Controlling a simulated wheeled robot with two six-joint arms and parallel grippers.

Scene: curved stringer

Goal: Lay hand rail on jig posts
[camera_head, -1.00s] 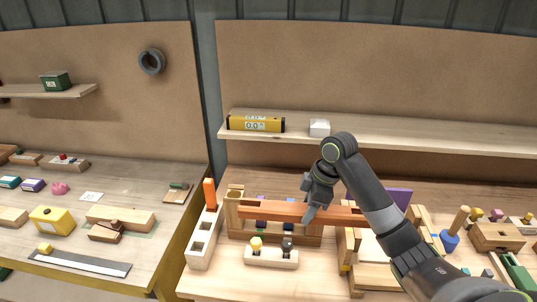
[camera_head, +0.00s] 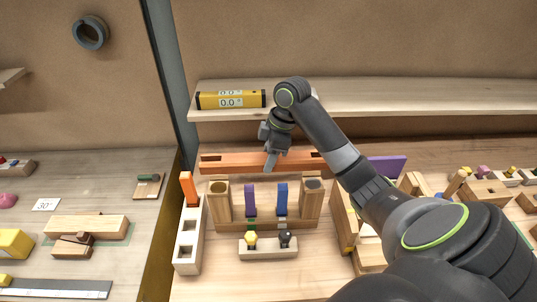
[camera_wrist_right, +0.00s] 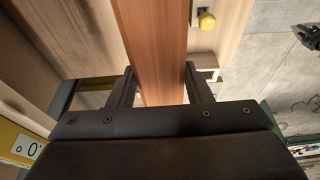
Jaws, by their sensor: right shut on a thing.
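The hand rail (camera_head: 225,164) is a long reddish-brown bar. It lies level across the head view, just above the jig posts in the picture; whether it is raised over them or behind them is hard to tell. My right gripper (camera_head: 270,161) is shut on it near its middle. In the right wrist view the rail (camera_wrist_right: 152,45) runs between the two fingers (camera_wrist_right: 160,90). The left jig post (camera_head: 219,203) and right jig post (camera_head: 312,203) stand upright on a wooden base, with dark hollows in their tops. The rail appears apart from both. My left gripper is out of view.
Purple (camera_head: 250,201) and blue (camera_head: 282,200) uprights stand between the posts. A small block with yellow and black knobs (camera_head: 268,248) lies in front. A pale block with an orange peg (camera_head: 188,240) stands left. A shelf with a yellow level (camera_head: 231,100) runs behind.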

